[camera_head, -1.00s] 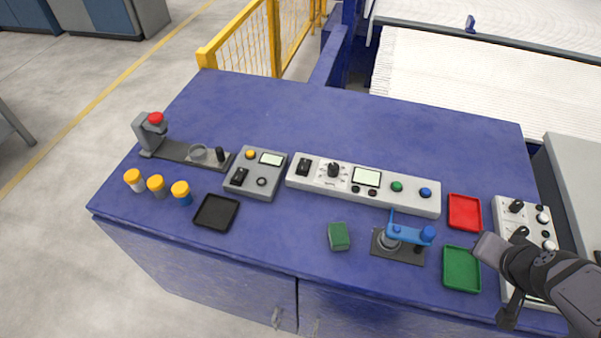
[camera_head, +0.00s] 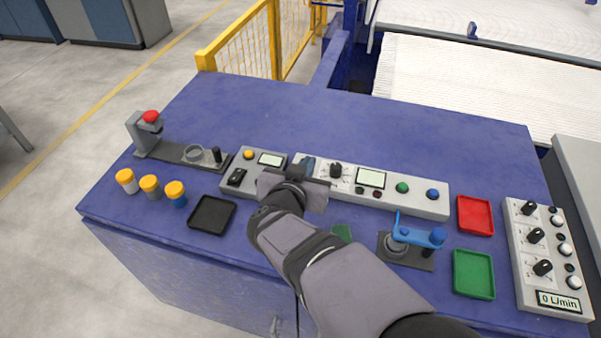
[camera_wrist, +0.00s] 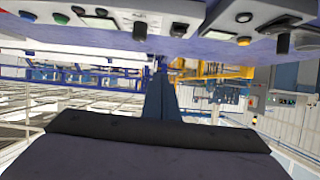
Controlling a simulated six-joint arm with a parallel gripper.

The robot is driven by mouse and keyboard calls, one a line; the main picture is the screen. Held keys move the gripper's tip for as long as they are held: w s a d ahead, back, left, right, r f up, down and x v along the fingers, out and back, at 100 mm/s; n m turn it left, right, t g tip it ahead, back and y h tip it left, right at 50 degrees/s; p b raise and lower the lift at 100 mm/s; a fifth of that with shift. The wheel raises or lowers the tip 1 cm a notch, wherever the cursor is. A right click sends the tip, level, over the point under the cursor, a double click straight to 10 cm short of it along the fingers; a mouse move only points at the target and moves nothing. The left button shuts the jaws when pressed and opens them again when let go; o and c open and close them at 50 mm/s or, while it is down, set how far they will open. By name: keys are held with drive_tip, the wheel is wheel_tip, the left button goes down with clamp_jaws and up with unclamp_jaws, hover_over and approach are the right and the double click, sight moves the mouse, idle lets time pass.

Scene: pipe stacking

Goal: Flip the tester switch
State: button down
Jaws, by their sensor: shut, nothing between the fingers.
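The long white control panel (camera_head: 428,208) in the head view carries a black knob (camera_head: 336,171), a display, and green and blue buttons. A black rocker switch at its left end shows in the wrist view (camera_wrist: 179,29); my arm mostly hides it in the head view. The smaller grey box (camera_head: 222,186) to its left has a yellow button, a display and a black switch (camera_head: 236,177). Which one is the tester is not labelled. My gripper (camera_head: 308,164) is shut and empty, at the long panel's left end. Contact with the rocker switch cannot be told. My fingers also show in the wrist view (camera_wrist: 160,75).
A black tray (camera_head: 212,215), several yellow-capped bottles (camera_head: 150,187) and a red-topped press device (camera_head: 146,130) are at left. A blue-handled fixture (camera_head: 418,237), red tray (camera_head: 475,215), green tray (camera_head: 473,273) and flow panel (camera_head: 551,258) are at right.

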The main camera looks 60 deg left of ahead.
drive_tip(key=s, duration=0.3)
drive_tip(key=s+f, duration=0.1)
drive_tip(key=shift+s+a, duration=0.15)
drive_tip(key=shift+a, duration=0.2)
drive_tip(key=x, duration=0.9)
drive_tip(key=shift+p, duration=0.35)
drive_tip(key=f, duration=0.3)
drive_tip(key=shift+w+a, duration=0.15)
drive_tip(key=shift+w, duration=0.1)
drive_tip(key=shift+f, duration=0.7)
drive_tip(key=shift+s, duration=0.1)
drive_tip(key=shift+f, duration=0.1)
